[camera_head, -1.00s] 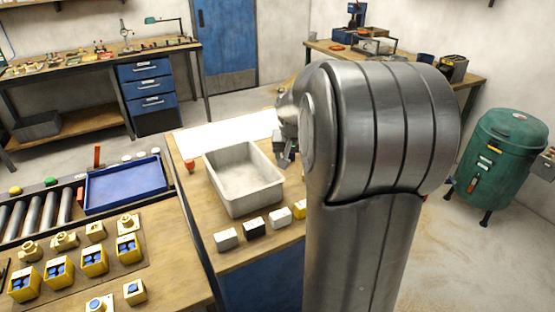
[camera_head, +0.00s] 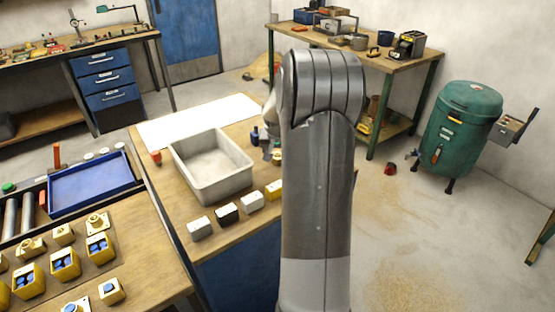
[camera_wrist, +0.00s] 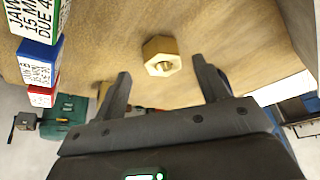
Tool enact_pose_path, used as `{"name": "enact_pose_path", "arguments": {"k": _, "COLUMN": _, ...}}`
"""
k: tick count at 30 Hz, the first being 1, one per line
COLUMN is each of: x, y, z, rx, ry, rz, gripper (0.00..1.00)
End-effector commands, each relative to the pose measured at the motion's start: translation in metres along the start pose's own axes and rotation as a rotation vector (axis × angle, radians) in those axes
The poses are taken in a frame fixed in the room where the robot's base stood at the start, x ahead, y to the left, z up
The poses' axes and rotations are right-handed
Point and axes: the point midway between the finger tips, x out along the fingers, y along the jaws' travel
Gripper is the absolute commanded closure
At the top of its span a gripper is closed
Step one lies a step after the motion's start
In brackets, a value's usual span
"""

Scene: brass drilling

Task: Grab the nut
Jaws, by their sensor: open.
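A brass hexagonal nut (camera_wrist: 162,56) with a round hole lies on the wooden tabletop in the wrist view. My gripper (camera_wrist: 161,74) is open, its two dark fingers apart on either side of the nut's place in the picture. The nut shows just beyond the fingertips, centred between them, and nothing is held. I cannot tell the exact gap in depth. In the head view the nut is not visible, and my arm covers part of the workbench and most of the gripper.
Labelled blocks (camera_wrist: 38,55) stand to the left in the wrist view. On the bench in the head view are a grey bin (camera_head: 180,172), a white sheet (camera_head: 185,124) and small blocks (camera_head: 227,213). A blue tray (camera_head: 90,185) is at left. Floor at right is mostly open.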

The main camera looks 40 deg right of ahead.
Motion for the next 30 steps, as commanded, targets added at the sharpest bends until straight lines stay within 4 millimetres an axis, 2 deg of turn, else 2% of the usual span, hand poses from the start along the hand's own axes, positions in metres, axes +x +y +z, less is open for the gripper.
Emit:
{"name": "enact_pose_path", "arguments": {"k": 7, "x": 0.034, "y": -0.003, "z": -0.001, "rx": 0.001, "ry": -0.002, "rz": 0.0, "gripper": 0.33}}
{"name": "enact_pose_path", "arguments": {"k": 17, "x": 0.04, "y": -0.003, "z": -0.002, "rx": 0.0, "ry": 0.001, "rz": 0.0, "gripper": 0.33}}
{"name": "enact_pose_path", "arguments": {"k": 30, "x": 0.04, "y": -0.003, "z": -0.001, "rx": 0.0, "ry": 0.0, "rz": 0.0, "gripper": 0.69}}
